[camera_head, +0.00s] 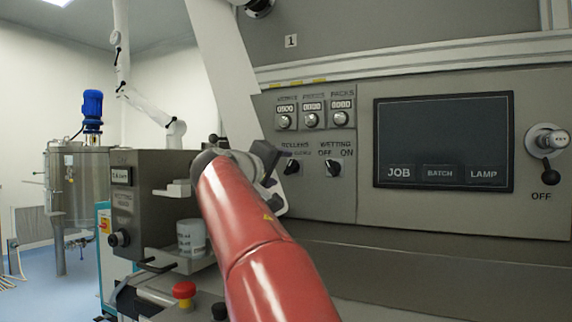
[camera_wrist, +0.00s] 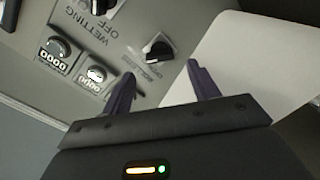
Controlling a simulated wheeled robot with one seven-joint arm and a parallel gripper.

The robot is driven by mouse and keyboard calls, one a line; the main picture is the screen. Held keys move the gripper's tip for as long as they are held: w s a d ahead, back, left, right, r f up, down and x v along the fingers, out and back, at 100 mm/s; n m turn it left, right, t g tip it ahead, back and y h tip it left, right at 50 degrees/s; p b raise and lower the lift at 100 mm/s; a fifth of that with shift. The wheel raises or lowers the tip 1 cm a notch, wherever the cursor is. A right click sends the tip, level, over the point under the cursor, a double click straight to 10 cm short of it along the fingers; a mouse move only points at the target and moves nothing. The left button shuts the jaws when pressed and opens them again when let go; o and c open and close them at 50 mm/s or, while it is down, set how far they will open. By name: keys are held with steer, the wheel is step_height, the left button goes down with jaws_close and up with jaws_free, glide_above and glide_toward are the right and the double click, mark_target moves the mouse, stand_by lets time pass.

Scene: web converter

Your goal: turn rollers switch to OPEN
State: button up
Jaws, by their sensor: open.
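The rollers switch (camera_head: 291,167) is a small black knob on the grey control panel, left of the wetting switch (camera_head: 333,169). Its label is partly hidden behind my gripper (camera_head: 272,158), which is just left of the knob. In the wrist view the rollers switch (camera_wrist: 158,47) lies just beyond the fingertips, roughly between their lines. My gripper (camera_wrist: 161,68) is open, with its two dark fingers apart and nothing between them. They appear not to touch the knob. I cannot tell clearly which setting the knob points to.
Counters with small dials (camera_head: 312,118) sit above the switches. A dark screen (camera_head: 443,142) and a lever marked OFF (camera_head: 548,160) are to the right. A grey box (camera_head: 150,195), a white cup (camera_head: 191,238) and a red button (camera_head: 184,290) are at the lower left.

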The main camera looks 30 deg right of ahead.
mark_target(287, 169)
steer(key=p+x, duration=0.1)
steer(key=x, duration=0.3)
steer(key=c, duration=1)
steer(key=shift+n, duration=0.4)
steer(key=n, duration=0.5)
steer(key=shift+f+n, duration=0.1)
steer(key=shift+n, duration=0.2)
steer(key=n, duration=0.5)
steer(key=shift+n, duration=0.3)
steer(key=shift+f, duration=0.1)
